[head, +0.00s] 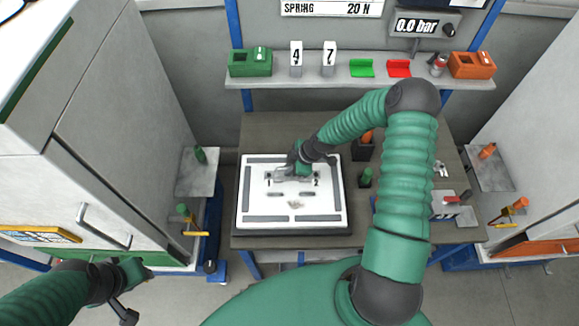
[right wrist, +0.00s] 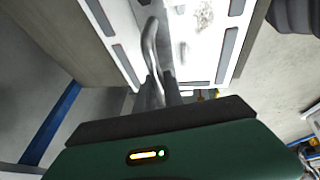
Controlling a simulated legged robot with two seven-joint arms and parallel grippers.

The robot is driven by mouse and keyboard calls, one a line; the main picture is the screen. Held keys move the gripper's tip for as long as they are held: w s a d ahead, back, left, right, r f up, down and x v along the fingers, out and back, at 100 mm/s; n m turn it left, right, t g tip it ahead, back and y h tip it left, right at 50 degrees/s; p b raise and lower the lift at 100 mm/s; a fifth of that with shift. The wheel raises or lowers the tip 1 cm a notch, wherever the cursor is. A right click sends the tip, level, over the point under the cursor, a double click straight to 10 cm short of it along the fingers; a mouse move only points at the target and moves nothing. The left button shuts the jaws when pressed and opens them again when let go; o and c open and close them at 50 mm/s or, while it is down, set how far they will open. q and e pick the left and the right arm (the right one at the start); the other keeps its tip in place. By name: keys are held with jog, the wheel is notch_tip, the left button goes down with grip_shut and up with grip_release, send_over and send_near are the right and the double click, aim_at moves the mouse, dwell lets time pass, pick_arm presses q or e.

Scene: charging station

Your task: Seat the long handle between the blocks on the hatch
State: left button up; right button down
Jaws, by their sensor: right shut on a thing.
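The hatch (head: 292,208) is a white square panel with grey strips, lying on the table, marked 1 and 2. My right gripper (head: 299,170) is over its upper middle, shut on the long grey handle (right wrist: 150,45). In the right wrist view the handle's curved bar rises from between the fingers (right wrist: 158,92), close against the white panel. In the head view the gripper partly hides the handle near the 1 and 2 marks. Small grey pieces lie below it; I cannot tell which are the blocks, or whether the handle touches them. My left gripper (head: 130,285) is far left, apart from the hatch; its jaw state is unclear.
The shelf (head: 345,83) at the back holds a green box, number cards 4 and 7, green and red trays and an orange box. A dark holder (head: 362,150) and a green-topped item (head: 366,177) stand right of the hatch. A grey cabinet (head: 110,130) fills the left.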

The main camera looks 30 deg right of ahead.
jog(key=shift+d, duration=0.15)
jog(key=shift+w+f, duration=0.1)
jog(key=shift+f, duration=0.1)
jog(key=f+b, duration=0.2)
jog(key=a+f+b, duration=0.1)
jog(key=f+b, duration=0.1)
jog(key=shift+f, duration=0.15)
jog(key=shift+d+f+b, duration=0.15)
jog(key=shift+f+b, duration=0.2)
jog(key=shift+f, duration=0.15)
jog(key=shift+d, duration=0.15)
jog(key=shift+a, duration=0.2)
jog(key=shift+d, duration=0.15)
jog(key=shift+f+b, duration=1.2)
jog(key=shift+f, duration=0.25)
